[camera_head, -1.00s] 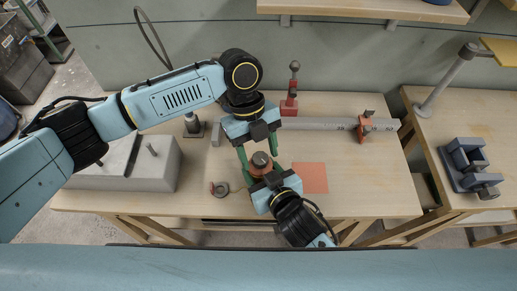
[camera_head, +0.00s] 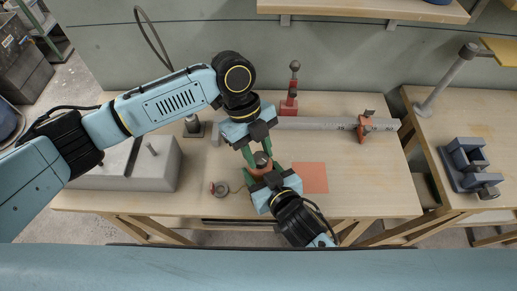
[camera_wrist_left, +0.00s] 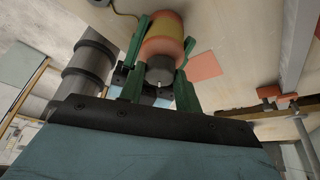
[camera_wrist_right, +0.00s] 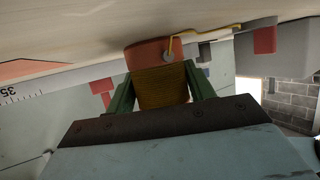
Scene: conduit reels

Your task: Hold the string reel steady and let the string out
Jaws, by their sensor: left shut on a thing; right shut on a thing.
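The string reel, with orange flanges and a dark knob, shows in the left wrist view (camera_wrist_left: 165,45) and stands on the bench (camera_head: 385,185). My left gripper (camera_head: 261,162) is shut on it, with green fingers on both sides. My right gripper (camera_wrist_right: 159,88) is shut on the same reel, its fingers on either side of the yellow-brown winding in the right wrist view. The yellow string (camera_wrist_right: 215,32) leaves a small grey disc on the flange and runs to the right. In the head view the grippers hide much of the reel.
A dark ring with a red tab (camera_head: 220,188) lies left of the reel. An orange square (camera_head: 312,177) lies to the right. A long grey conduit (camera_head: 320,124) and a red post (camera_head: 291,90) are behind. A grey block (camera_head: 155,172) stands at the left.

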